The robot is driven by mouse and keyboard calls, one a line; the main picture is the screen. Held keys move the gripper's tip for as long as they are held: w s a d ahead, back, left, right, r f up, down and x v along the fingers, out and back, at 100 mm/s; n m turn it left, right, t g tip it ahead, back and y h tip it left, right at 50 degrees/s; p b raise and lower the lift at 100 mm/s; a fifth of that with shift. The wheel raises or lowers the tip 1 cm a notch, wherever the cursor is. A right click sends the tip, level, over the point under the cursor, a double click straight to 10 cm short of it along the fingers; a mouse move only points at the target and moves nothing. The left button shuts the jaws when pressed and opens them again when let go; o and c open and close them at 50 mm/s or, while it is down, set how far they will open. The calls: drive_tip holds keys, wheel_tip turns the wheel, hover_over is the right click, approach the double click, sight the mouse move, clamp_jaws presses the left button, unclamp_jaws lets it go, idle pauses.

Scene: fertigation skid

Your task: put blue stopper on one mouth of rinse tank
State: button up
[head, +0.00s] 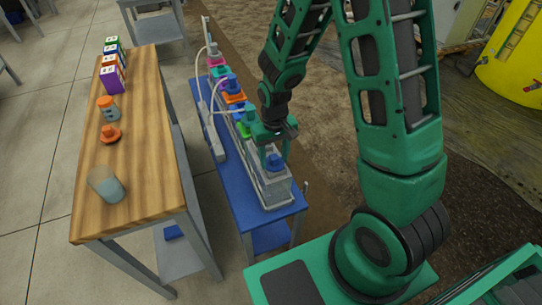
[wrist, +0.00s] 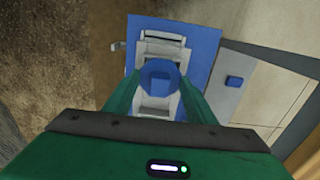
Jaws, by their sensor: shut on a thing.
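My gripper (head: 275,150) is shut on a blue stopper (head: 275,161), round with a raised block on top. In the wrist view the stopper (wrist: 159,80) sits between the two green fingers. It is over the grey rinse tank (head: 275,190) at the near end of the blue bench. In the wrist view, pale parts of the tank (wrist: 165,43) show on both sides of the stopper. The stopper hides the tank top beneath it, and I cannot tell whether it touches a mouth.
Coloured fittings (head: 233,97) line the blue bench (head: 228,155) behind the tank. A wooden table (head: 150,150) on the left holds a clear cup (head: 107,186), an orange piece (head: 109,135), an orange-topped jar (head: 108,110) and several coloured boxes (head: 112,78). A yellow tank (head: 518,65) stands at right.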

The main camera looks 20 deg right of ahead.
drive_tip(key=o, duration=1.1)
wheel_tip(320, 180, up, 11)
drive_tip(key=shift+f, duration=0.15)
drive_tip(key=s+d+r+m, duration=0.2)
drive_tip(key=s+d+r, duration=0.2)
drive_tip(key=s, duration=0.3)
drive_tip(key=s+d+r+m, duration=0.2)
drive_tip(key=s+d+r, duration=0.2)
drive_tip(key=s+d, duration=0.3)
drive_tip(key=s+d+r+m, duration=0.2)
drive_tip(key=s+d+r, duration=0.2)
drive_tip(key=s, duration=0.5)
drive_tip(key=shift+s+d+r, duration=0.25)
drive_tip(key=shift+d+r, duration=0.05)
drive_tip(key=shift+d, duration=0.55)
